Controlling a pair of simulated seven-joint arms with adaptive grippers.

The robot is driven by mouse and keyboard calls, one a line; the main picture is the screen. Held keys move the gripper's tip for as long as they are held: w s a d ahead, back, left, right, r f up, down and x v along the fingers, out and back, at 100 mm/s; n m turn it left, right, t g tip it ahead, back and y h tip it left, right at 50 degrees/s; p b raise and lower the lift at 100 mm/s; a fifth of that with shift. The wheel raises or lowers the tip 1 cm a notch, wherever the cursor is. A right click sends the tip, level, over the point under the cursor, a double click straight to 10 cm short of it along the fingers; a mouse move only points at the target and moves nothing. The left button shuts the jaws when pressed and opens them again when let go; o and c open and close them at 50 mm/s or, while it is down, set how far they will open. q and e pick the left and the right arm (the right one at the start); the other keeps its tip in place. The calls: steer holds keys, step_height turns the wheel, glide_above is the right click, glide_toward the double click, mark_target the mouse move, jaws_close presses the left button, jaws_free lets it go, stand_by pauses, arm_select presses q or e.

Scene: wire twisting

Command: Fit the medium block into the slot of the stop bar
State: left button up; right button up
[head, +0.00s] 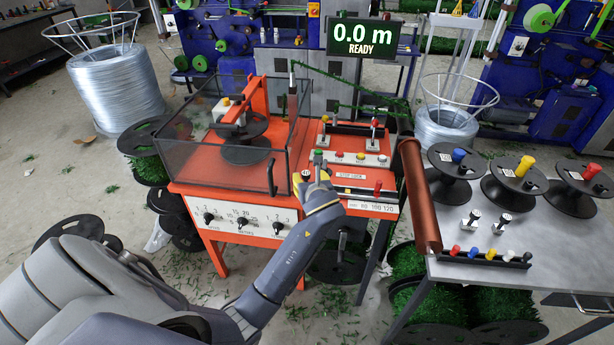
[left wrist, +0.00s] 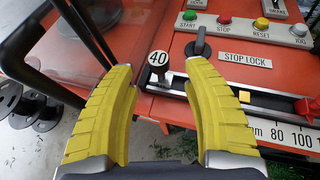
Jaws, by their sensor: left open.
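My left gripper (head: 320,180) is over the front of the orange machine, and its yellow fingers (left wrist: 165,115) are open and empty. A small piece labelled 40 (left wrist: 158,59) stands upright on the machine ahead of the fingertips, between their lines, apart from them; it may be the medium block. Two similar pieces with pale tops, the left (head: 474,216) and the right (head: 503,222), stand on the side table; their labels are unreadable. The stop bar (left wrist: 220,90) appears as a rail by the STOP LOCK plate, with a yellow block (left wrist: 246,96) on it. My right gripper is not in view.
A black lever (left wrist: 199,45) rises just beyond the right finger. The clear guard box (head: 225,150) borders the left side. Red, yellow and green buttons (head: 345,157) lie behind. Spools (head: 515,180) and a brown roller (head: 415,195) are at the right.

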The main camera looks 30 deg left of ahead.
arm_select(q)
steer(key=v, duration=0.6)
steer(key=shift+s, duration=0.25)
